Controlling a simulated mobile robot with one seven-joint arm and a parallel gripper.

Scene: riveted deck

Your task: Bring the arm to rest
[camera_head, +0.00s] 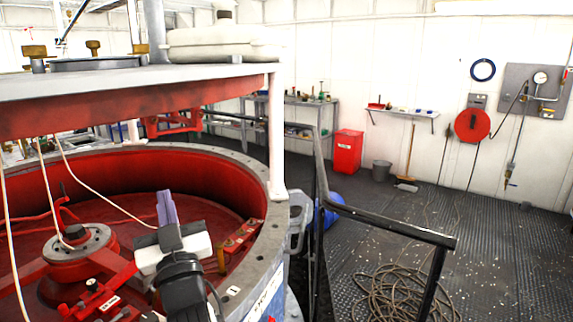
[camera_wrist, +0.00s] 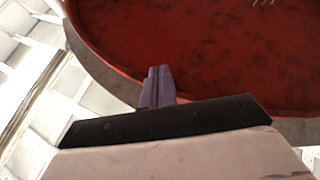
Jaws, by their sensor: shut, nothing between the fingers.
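My gripper (camera_head: 167,208) shows in the head view at the lower left, with purple fingers on a white body. The fingers point up in the picture and are shut together with nothing between them. The gripper appears in front of the red interior of a large round tub (camera_head: 258,212). In the wrist view my gripper (camera_wrist: 158,80) also shows its fingers side by side and closed. Behind them are the tub's dark red floor and grey rim (camera_wrist: 98,70). I cannot tell how far the gripper is from the tub's floor.
A red hub with a grey flange (camera_head: 75,243) stands inside the tub at the left. A platform (camera_head: 130,85) overhangs the tub, on a white post (camera_head: 277,140). A black railing (camera_head: 390,222) stands at right. Coiled hose (camera_head: 400,290) lies on the deck; deck beyond is mostly clear.

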